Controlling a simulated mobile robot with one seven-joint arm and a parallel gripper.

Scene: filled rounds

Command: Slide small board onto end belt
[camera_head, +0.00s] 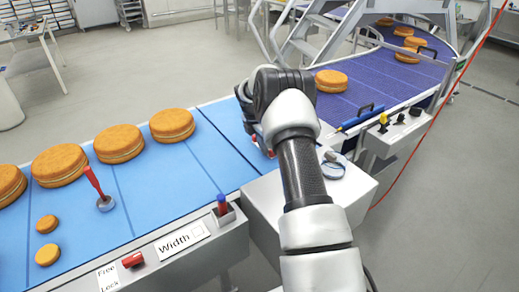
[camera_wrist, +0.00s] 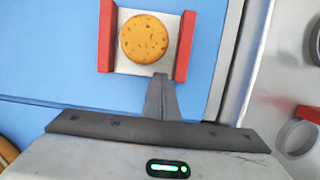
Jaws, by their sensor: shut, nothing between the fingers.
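A small board (camera_wrist: 126,66), a pale plate with red rails on two sides, lies on the light blue belt (camera_wrist: 60,70) in the wrist view. One small round cake (camera_wrist: 145,38) sits on it. My gripper (camera_wrist: 161,77) is shut and empty, its fingertips at the board's near edge; I cannot tell whether they touch. In the head view my wrist hides most of the board and the fingers. The light blue belt (camera_head: 150,185) is at left and a dark purple belt (camera_head: 375,80) at right. I cannot tell which is called the end belt.
Large filled rounds (camera_head: 172,124) line the blue belt's far side. Two small rounds (camera_head: 47,224) and a red-handled tool (camera_head: 98,190) are nearer. A large round (camera_head: 331,81) sits on the purple belt. A silver ring (camera_head: 333,166) lies on the front housing.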

